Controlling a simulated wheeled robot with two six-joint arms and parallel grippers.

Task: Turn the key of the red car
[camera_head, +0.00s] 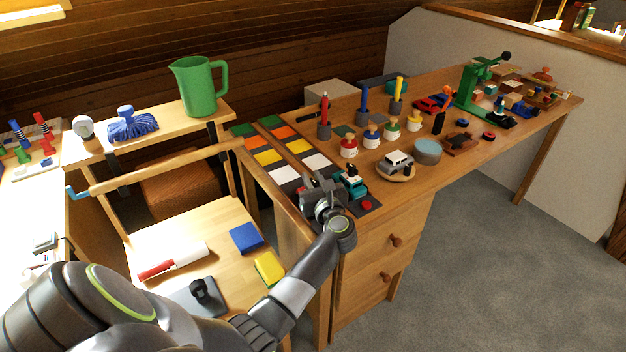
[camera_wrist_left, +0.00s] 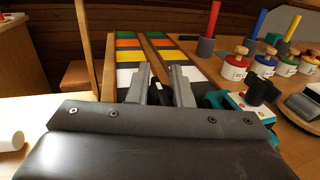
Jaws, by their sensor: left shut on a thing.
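The red car (camera_head: 428,104) is a small toy towards the middle of the long wooden table, well beyond my left gripper. Its key is too small to make out. My left gripper (camera_head: 322,190) is low over the table's near left end, beside a teal and white device with a black knob (camera_head: 353,184). In the left wrist view, the two fingers (camera_wrist_left: 164,86) are close together on a small dark thing that I cannot identify. The red car does not show in that view. My right gripper is out of view.
Coloured cards (camera_head: 268,157) lie beyond the left gripper. Several labelled jars (camera_head: 348,150) and upright coloured sticks stand between it and the red car. A green press (camera_head: 478,88) stands farther right.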

